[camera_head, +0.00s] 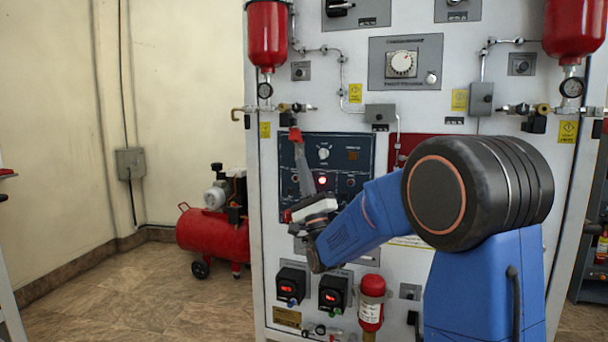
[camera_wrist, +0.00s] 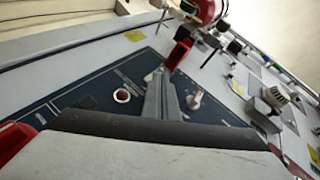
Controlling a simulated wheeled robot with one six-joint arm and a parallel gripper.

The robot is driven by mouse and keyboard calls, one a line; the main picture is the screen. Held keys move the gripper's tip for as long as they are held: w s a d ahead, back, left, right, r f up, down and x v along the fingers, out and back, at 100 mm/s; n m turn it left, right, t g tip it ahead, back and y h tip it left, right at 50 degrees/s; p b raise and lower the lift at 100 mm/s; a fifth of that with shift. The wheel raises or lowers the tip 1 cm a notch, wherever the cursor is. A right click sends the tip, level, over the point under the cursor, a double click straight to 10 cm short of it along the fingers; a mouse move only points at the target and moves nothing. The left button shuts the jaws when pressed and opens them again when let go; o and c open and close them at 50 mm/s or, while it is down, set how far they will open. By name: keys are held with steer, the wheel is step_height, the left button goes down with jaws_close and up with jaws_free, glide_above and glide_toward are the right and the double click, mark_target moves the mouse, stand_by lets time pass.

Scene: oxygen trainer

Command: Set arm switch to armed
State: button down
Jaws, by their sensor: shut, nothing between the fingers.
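My gripper (camera_head: 297,147) is shut and empty, its grey fingers pointing up in front of the left part of a dark blue control panel (camera_head: 356,147). In the wrist view the shut fingers (camera_wrist: 164,78) reach over this panel (camera_wrist: 75,88). A red piece (camera_head: 295,133) shows at the fingertips, also in the wrist view (camera_wrist: 178,52); I cannot tell whether it belongs to the panel. The panel carries a white knob (camera_head: 323,153) and a lit red lamp (camera_head: 321,181). I cannot tell which control is the arm switch or its setting; my fingers hide part of the panel.
Pipes and a valve (camera_head: 297,107) stick out just above the panel. Two black units with red displays (camera_head: 291,285) and a red cylinder (camera_head: 371,302) sit below. A red compressor (camera_head: 213,235) stands on the floor at left, with open floor in front.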

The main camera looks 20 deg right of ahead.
mark_target(299, 153)
steer(key=shift+s+a+r+m+g+h, duration=0.15)
steer(key=shift+m+g+h, duration=0.1)
steer(key=shift+m+h, duration=0.55)
steer(key=shift+s+r+m+g+h, duration=0.1)
steer(key=shift+m+g+h, duration=0.1)
steer(key=shift+m+h, duration=0.55)
steer(key=shift+s+a+r+m+g+h, duration=0.15)
steer(key=shift+m+g+h, duration=0.1)
steer(key=shift+m+h, duration=0.55)
steer(key=shift+s+a+r+m+g+h, duration=0.1)
steer(key=shift+s+r+m+g+h, duration=0.15)
steer(key=shift+m+g+h, duration=0.5)
steer(key=shift+s+a+r+m+g+h, duration=0.15)
steer(key=shift+r+m+g+h, duration=0.3)
steer(key=shift+m+g, duration=0.45)
steer(key=shift+s+a+r+m+g+h, duration=0.1)
steer(key=shift+s+r+m+g+h, duration=0.1)
steer(key=shift+m+g+h, duration=0.6)
steer(key=shift+w, duration=0.1)
steer(key=shift+f, duration=0.1)
